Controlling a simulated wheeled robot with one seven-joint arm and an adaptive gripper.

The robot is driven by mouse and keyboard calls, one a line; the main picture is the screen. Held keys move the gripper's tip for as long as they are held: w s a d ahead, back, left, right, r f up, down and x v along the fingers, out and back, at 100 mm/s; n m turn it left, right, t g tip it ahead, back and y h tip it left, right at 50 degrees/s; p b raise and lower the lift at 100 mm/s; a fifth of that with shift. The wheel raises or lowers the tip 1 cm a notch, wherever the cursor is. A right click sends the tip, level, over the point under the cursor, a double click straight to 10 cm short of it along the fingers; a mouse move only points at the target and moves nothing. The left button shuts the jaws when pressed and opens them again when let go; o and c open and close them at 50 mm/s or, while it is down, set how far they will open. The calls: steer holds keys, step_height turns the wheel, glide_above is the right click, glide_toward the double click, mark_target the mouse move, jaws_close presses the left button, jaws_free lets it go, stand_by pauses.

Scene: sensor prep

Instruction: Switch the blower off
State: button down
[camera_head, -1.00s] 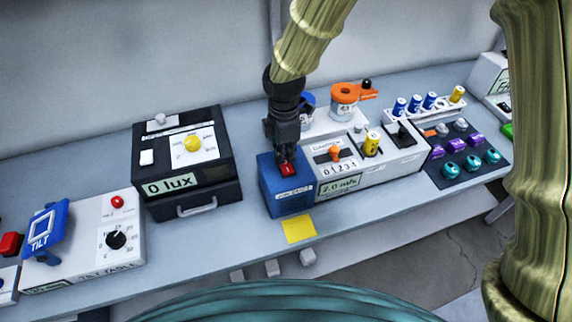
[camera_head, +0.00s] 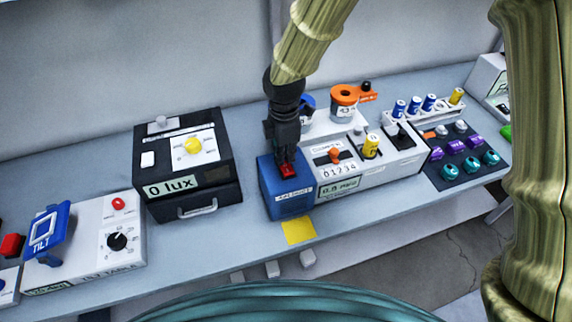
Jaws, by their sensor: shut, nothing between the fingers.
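The blue box (camera_head: 288,203) with a red rocker switch (camera_head: 288,171) on top stands at the middle of the bench; its front label is too small to read surely. My gripper (camera_head: 287,161) is shut and empty, pointing down, with its fingertips at the red switch. They appear to touch it and hide its back part. Just right of the box, a white unit's small display (camera_head: 340,189) shows what looks like a reading near zero in m/s. An orange-topped cup (camera_head: 345,98) stands behind that unit.
A black lux box (camera_head: 187,165) stands to the left, and a tilt table unit (camera_head: 85,250) farther left. A yellow note (camera_head: 299,230) lies in front of the blue box. A dark panel with knobs (camera_head: 470,165) is at the right.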

steer(key=shift+r+p, duration=2.4)
steer(key=shift+r, duration=0.65)
